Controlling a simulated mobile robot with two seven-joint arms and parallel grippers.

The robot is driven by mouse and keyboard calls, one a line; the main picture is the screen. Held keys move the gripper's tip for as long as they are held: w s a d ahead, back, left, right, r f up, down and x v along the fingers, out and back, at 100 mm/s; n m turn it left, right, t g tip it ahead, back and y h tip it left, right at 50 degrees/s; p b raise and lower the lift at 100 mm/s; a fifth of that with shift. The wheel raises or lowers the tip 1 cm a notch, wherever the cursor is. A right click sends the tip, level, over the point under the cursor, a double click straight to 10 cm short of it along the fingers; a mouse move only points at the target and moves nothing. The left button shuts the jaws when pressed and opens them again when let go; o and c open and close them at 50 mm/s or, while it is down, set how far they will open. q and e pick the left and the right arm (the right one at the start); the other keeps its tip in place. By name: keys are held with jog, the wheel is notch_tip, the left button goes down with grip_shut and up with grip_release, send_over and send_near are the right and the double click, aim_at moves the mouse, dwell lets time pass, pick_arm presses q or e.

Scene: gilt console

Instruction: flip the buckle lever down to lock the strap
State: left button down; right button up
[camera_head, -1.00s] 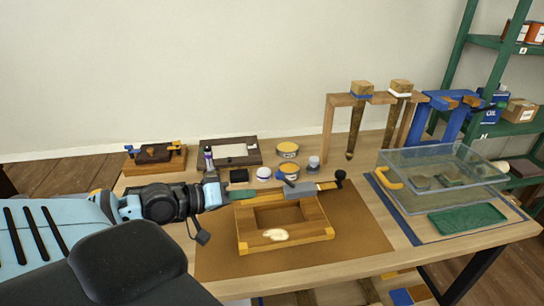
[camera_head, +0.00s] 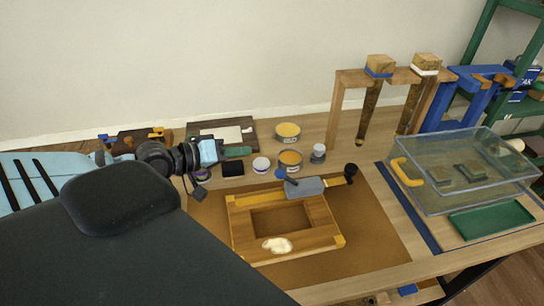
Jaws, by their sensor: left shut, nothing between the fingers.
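A wooden frame (camera_head: 243,225) with a square opening lies on the brown mat. A grey buckle-like block (camera_head: 305,187) sits across its far right edge. A short blue lever (camera_head: 281,174) sticks up at the block's left end, and a dark arm with a black ball knob (camera_head: 351,169) rises at its right end. I cannot tell a separate strap, nor whether the buckle is locked. My left gripper (camera_head: 236,152), with green fingers, is shut and empty. It is beyond the frame and left of the block, apart from both. My right gripper is out of view.
Tins (camera_head: 290,160) and small jars stand behind the frame. A wooden rack (camera_head: 337,110) with two hanging tools is at the back. A clear bin (camera_head: 455,200) and green tray (camera_head: 490,219) are at right. The brown mat (camera_head: 375,235) is clear right of the frame.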

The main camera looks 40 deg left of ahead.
aim_at(288, 179)
pick_arm(q)
jog(key=shift+s+d, duration=0.1)
jog(key=shift+d, duration=0.05)
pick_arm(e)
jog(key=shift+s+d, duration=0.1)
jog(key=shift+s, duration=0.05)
pick_arm(q)
jog(key=w+d+f, duration=0.4)
jog(key=w+d, duration=0.1)
jog(key=w, duration=0.1)
jog(key=shift+d+f, duration=0.15)
jog(key=shift+f, duration=0.25)
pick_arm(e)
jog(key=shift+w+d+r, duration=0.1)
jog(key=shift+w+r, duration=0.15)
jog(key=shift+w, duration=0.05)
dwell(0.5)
